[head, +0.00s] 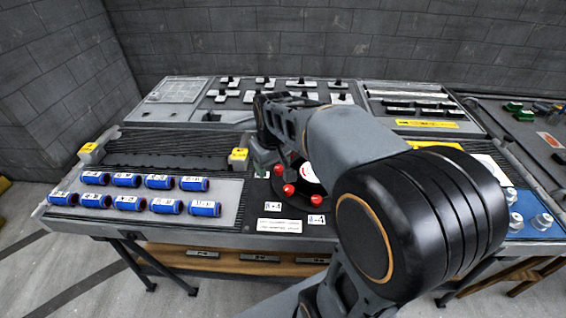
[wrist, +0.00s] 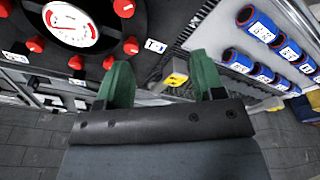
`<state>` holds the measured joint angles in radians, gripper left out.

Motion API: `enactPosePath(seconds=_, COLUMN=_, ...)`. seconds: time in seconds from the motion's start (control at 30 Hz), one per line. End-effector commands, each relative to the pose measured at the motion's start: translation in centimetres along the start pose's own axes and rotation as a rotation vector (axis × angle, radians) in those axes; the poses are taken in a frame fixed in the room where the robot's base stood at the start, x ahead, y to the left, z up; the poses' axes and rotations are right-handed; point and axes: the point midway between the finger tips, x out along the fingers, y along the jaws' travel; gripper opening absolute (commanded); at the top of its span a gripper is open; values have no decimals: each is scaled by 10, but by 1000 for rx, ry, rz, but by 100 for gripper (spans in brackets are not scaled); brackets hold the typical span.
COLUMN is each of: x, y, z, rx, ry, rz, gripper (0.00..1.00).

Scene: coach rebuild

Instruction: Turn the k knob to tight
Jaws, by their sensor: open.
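Red knobs (head: 289,190) ring a round white gauge (head: 309,172) on the console's dark middle panel; my arm hides part of this group. In the wrist view, several red knobs (wrist: 130,46) surround the gauge (wrist: 72,24) at the upper left. Small white labels (wrist: 155,46) lie near the knobs, but I cannot read which one is k. My gripper (wrist: 162,80) has two green fingers, spread apart with nothing between them. In the head view my gripper (head: 264,158) is over the console, just left of the gauge, partly hidden by my wrist.
Two yellow blocks (head: 238,155) flank a dark ribbed strip (head: 165,147). Black switches (head: 265,82) line the back panel. A blue panel with silver knobs (head: 541,221) is at the right.

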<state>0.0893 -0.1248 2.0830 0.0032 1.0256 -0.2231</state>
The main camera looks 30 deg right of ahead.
Motion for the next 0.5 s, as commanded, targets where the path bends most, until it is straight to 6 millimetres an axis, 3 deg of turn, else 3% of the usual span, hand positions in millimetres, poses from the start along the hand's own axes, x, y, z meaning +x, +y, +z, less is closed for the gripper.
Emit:
enactPosePath(seconds=0.03, x=-2, y=13, z=-19, rx=-13, ry=-27, rz=-3, gripper=62)
enactPosePath(seconds=0.2, x=8, y=50, z=-64, rx=-74, ry=-93, rz=-18, gripper=62)
enactPosePath(seconds=0.33, x=20, y=71, z=-85, rx=-107, ry=-127, rz=-31, gripper=62)
enactPosePath(seconds=0.5, x=32, y=86, z=-98, rx=-133, ry=-149, rz=-41, gripper=62)
